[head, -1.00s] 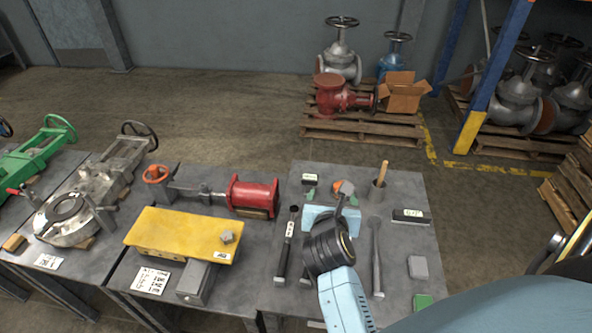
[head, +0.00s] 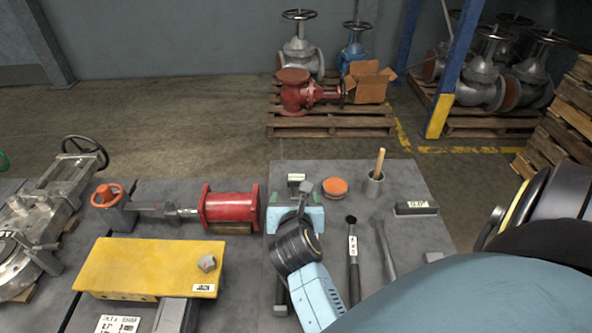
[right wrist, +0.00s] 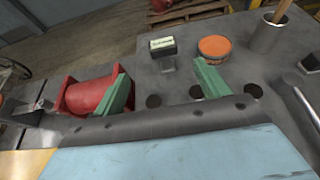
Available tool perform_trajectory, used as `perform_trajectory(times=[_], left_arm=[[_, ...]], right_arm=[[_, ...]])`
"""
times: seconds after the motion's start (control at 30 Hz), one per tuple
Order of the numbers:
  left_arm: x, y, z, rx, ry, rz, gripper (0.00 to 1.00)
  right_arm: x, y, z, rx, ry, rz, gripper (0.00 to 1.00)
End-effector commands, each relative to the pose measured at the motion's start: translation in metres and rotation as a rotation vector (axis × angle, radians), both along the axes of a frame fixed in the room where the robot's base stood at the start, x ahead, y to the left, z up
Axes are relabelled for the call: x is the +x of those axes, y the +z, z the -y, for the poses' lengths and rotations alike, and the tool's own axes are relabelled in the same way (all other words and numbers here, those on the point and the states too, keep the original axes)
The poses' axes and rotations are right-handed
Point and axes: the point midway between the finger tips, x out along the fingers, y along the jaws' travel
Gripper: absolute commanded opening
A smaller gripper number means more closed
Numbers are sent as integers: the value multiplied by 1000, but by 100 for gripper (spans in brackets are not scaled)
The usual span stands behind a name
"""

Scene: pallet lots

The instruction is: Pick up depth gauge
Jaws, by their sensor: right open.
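A small black block with a pale labelled face and a short grey stem, which looks like the depth gauge (head: 297,179), sits near the far left of the right-hand table top. It also shows in the right wrist view (right wrist: 163,47), upper middle. I cannot read its face. My right gripper (head: 293,208) is open above the table, just on the near side of it. In the right wrist view the two green fingers of this gripper (right wrist: 165,84) are spread apart with nothing between them. The block lies beyond the tips, in line with the gap. My left gripper is out of view.
An orange disc (head: 335,187) and a grey cup (head: 373,184) with a wooden handle stand right of the block. A black-handled tool (head: 353,270), a metal bar (head: 384,245) and a black labelled box (head: 416,208) lie nearby. A red cylinder (head: 230,206) is left.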

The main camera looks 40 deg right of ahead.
Motion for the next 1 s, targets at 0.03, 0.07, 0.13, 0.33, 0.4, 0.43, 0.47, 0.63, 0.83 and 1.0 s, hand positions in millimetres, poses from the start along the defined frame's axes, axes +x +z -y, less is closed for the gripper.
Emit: perform_trajectory(times=[0.03,0.07,0.13,0.33,0.4,0.43,0.47,0.63,0.83,1.0], left_arm=[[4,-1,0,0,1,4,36],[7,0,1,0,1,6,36],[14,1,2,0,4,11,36],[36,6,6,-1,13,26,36],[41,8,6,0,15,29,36],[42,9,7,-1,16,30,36],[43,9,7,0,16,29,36],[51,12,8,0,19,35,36],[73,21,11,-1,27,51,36],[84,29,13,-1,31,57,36]], right_arm=[[6,-3,5,-3,0,2,75],[10,-5,8,-3,-1,1,75],[20,-9,17,-4,-1,2,75],[44,-24,38,-2,-1,1,75],[50,-26,43,-2,-1,1,75],[51,-27,44,-1,-1,1,75],[52,-28,45,-2,-1,0,75],[59,-31,52,-1,-1,2,75],[75,-40,71,-1,-1,2,75],[86,-46,79,0,0,1,75]])
